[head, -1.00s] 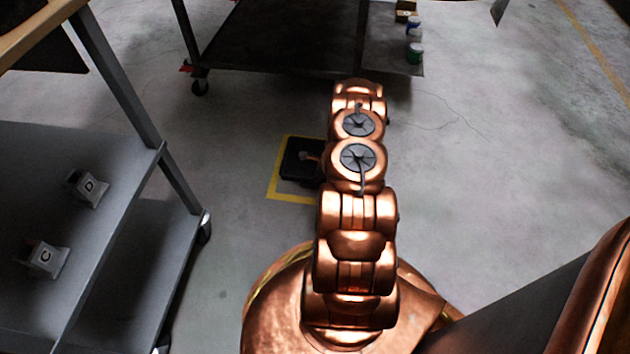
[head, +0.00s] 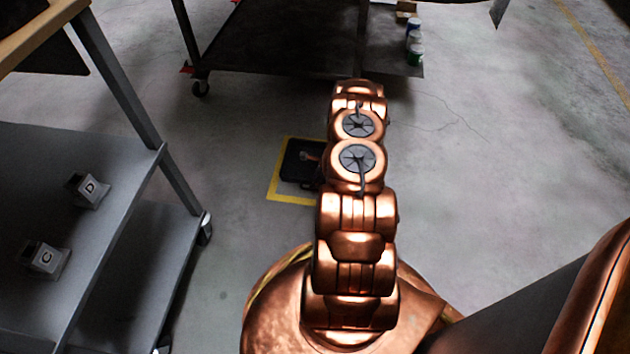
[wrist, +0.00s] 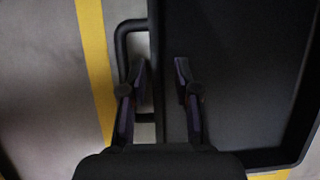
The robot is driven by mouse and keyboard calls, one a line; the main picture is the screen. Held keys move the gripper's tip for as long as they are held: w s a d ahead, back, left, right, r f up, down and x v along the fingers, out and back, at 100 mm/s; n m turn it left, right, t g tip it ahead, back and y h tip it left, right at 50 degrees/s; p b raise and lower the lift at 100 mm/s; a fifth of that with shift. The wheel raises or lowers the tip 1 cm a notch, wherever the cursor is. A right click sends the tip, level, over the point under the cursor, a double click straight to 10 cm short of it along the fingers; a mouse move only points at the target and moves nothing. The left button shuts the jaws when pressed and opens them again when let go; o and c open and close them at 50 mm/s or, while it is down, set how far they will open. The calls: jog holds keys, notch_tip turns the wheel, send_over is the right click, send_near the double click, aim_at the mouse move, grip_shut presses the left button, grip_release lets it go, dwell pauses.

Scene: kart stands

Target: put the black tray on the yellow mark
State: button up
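The black tray (head: 291,168) is on or just above the floor, within the yellow mark (head: 273,186), a square outline left of my arm in the head view. My arm hides its right part. In the wrist view the tray (wrist: 240,80) fills the right side, its handle loop pointing left towards the yellow mark (wrist: 95,60). My gripper (wrist: 160,68) straddles the tray's left wall, one finger over the handle opening and the other on the tray's inner side. The fingers are apart, with gaps beside the wall. The head view does not show the fingers clearly.
A grey shelf cart (head: 125,165) with blocks marked D (head: 88,188) and C (head: 44,258) stands at left. A dark wheeled cart (head: 280,40) stands behind, with cans (head: 414,48) at its right. The floor at right is clear.

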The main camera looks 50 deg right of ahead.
jog(key=p+v, duration=0.4)
jog(key=v, duration=0.7)
jog(key=shift+r, duration=0.25)
